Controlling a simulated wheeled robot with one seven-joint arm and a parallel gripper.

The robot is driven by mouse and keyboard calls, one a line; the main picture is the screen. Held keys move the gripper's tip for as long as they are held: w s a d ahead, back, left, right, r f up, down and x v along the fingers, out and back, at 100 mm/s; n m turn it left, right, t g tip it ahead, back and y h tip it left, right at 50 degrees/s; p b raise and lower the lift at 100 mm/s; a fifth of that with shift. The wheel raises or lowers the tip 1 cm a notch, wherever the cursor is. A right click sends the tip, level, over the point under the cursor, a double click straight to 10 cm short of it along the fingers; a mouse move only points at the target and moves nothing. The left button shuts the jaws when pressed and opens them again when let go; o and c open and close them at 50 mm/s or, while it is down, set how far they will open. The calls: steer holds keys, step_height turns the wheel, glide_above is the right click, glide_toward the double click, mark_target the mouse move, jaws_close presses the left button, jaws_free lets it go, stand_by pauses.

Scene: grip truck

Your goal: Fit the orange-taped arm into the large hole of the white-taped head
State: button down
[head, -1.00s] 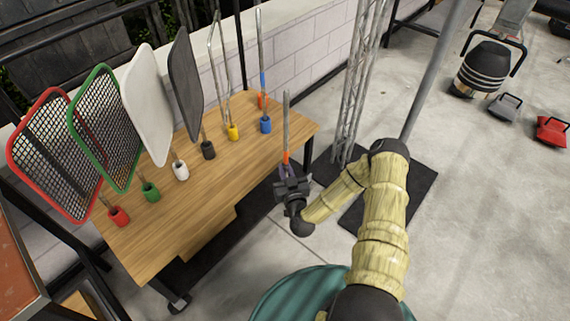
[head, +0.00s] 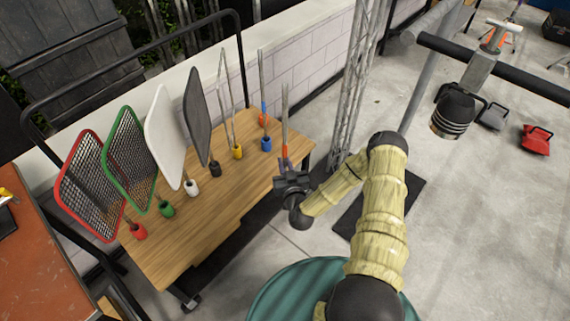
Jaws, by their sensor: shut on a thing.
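I cannot surely pick out the white-taped head. At the upper right, a grey metal piece (head: 481,69) with orange and a white crossbar on top joins a black cylinder with pale bands (head: 453,114). It stands well apart from my gripper. No large hole can be made out.
The wooden table (head: 200,240) carries red, green, white and black flags and thin rods in coloured holders. A lattice truss (head: 352,85) and a grey pole (head: 420,85) stand behind my arm. A black bar (head: 510,80) crosses at upper right. Open floor lies on the right.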

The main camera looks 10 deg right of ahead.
mark_target(286, 139)
step_height(286, 139, up, 13)
steer(key=p, duration=1.1)
